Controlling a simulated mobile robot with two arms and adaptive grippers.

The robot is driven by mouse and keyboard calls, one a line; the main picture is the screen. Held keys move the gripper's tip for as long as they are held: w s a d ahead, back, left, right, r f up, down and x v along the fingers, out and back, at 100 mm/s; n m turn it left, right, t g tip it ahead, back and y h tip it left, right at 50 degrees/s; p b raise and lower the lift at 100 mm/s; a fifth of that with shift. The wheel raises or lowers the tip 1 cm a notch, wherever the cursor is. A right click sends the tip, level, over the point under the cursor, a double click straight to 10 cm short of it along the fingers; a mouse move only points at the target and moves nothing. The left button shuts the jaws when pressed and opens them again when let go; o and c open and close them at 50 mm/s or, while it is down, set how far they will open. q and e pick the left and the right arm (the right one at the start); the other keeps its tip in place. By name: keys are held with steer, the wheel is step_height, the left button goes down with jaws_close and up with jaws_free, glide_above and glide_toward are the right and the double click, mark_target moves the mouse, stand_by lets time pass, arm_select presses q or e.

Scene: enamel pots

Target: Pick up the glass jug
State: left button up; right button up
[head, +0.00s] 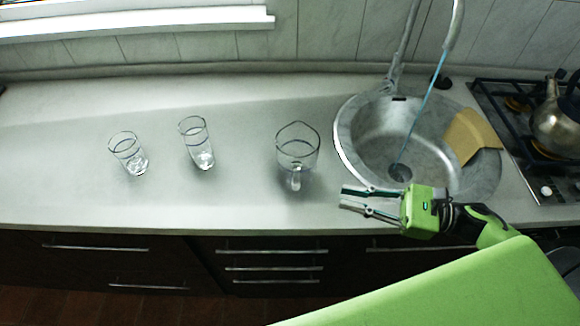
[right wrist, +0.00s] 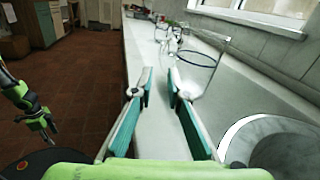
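The glass jug (head: 297,152) stands upright on the counter, left of the sink, with its handle toward the counter's front edge. It also shows in the right wrist view (right wrist: 198,78), just beyond the right finger and partly hidden by it. My right gripper (head: 344,197) is open and empty, to the right of the jug and nearer the front edge, apart from it. Its two fingers (right wrist: 160,76) are spread in the right wrist view. My left gripper (right wrist: 47,130) shows small at the left of the right wrist view, away from the counter; its opening is unclear.
Two clear glasses (head: 128,152) (head: 197,142) stand left of the jug. The round metal sink (head: 350,140) with a tap (head: 393,75) and a brown board (head: 470,137) lies to the right. A kettle (head: 555,122) sits on the stove. The counter front (head: 230,208) is clear.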

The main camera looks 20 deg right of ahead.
mark_target(296, 190)
steer(key=p+x, duration=0.1)
steer(key=x, duration=0.5)
steer(key=shift+w+a+r+p, duration=0.15)
steer(key=shift+w+a+p, duration=0.05)
steer(key=shift+p, duration=0.15)
steer(key=shift+w+a, duration=0.15)
steer(key=shift+a, duration=0.2)
steer(key=shift+w+f+p+x, duration=0.1)
steer(key=shift+f+p+x, duration=0.1)
steer(key=shift+p+x, duration=0.7)
steer(key=shift+w+f+p+x, duration=0.1)
steer(key=shift+f+p+x, duration=0.15)
steer(key=shift+x, duration=1.2)
steer(key=shift+w+a+f, duration=0.1)
steer(key=shift+w+a, duration=0.05)
steer(key=shift+a, duration=0.05)
jaws_close()
